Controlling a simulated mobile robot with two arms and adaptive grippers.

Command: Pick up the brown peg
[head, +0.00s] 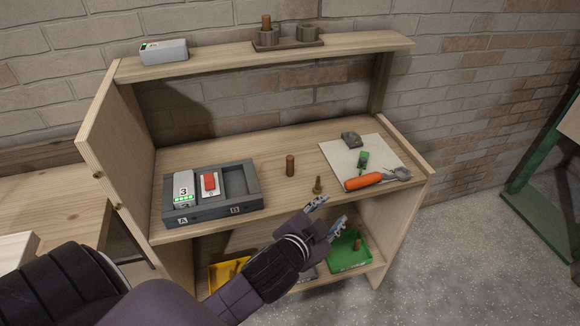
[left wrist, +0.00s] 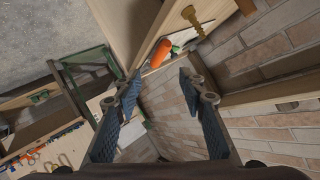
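A brown peg (head: 290,165) stands upright on the workbench (head: 275,205), right of the grey tray, in the head view. Another brown peg (head: 267,21) stands in a holder on the top shelf. My left gripper (head: 329,214) is open and empty in front of the bench's front edge, right of and nearer than the bench peg, apart from it. In the left wrist view its two fingers (left wrist: 160,84) are spread with nothing between them. My right gripper is not in view.
A brass-coloured piece (head: 318,185) stands near the front edge, close to my left gripper. The grey tray (head: 250,205) is left. An orange-handled tool (head: 364,181) lies on white paper (head: 340,160). Yellow (head: 217,278) and green (head: 337,263) bins sit below.

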